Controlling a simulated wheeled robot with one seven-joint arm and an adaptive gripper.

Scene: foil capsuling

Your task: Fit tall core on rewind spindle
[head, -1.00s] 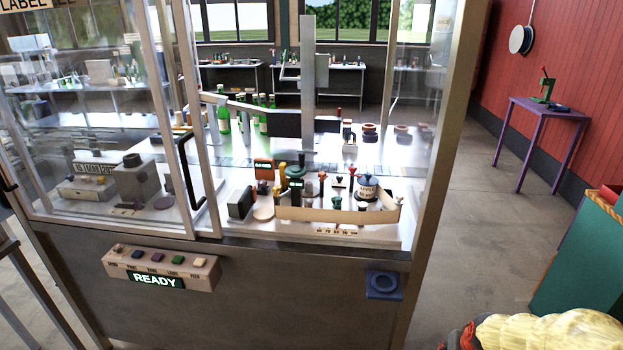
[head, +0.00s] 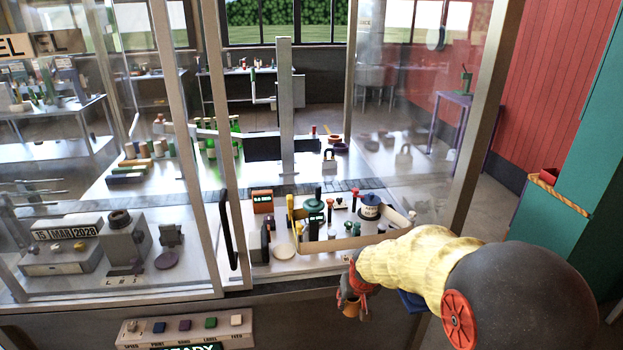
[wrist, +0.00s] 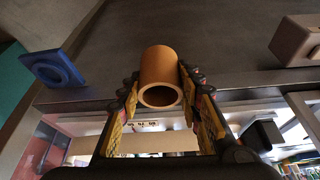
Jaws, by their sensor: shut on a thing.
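A tan-brown hollow core (wrist: 160,68) is held between the two fingers of my gripper (wrist: 162,95), with its open end facing the wrist camera. In the head view my gripper (head: 354,284) and the core (head: 350,308) are in front of the machine, below the level of its bench and outside the enclosure. I cannot pick out the rewind spindle for sure. Several small posts and knobs stand on the bench inside, around a green-topped device (head: 314,212) and a navy pot (head: 370,207).
A button panel (head: 185,327) sits on the front face. A blue ringed pad (wrist: 52,68) is on the machine front, mostly hidden in the head view.

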